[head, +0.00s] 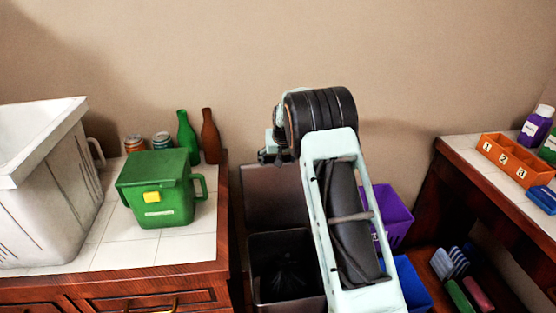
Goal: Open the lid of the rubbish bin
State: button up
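A dark brown bin (310,304) stands on the floor between the two counters, left of my arm. Its top is open and a black, bag-like lining shows inside. A dark brown panel (272,196) stands upright behind the opening and looks like its raised lid. My arm hides the bin's right side. My gripper (270,158) is above the panel's top edge, partly hidden by my wrist. I cannot tell whether its fingers are open or touch the panel.
A closed green caddy (168,205), a large white container (45,205), two cans and two bottles stand on the left counter (112,257). Purple (393,212) and blue (412,287) bins are right of my arm. The right counter holds an orange box (515,160).

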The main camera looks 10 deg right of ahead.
jog(key=shift+s+f, duration=0.3)
jog(key=shift+f, duration=0.3)
jog(key=o, duration=1.7)
jog(key=shift+w, duration=0.25)
jog(key=shift+r, duration=0.2)
jog(key=shift+r, duration=0.15)
jog(key=v, duration=1.1)
jog(key=shift+s+r, duration=0.2)
jog(key=shift+r, duration=0.1)
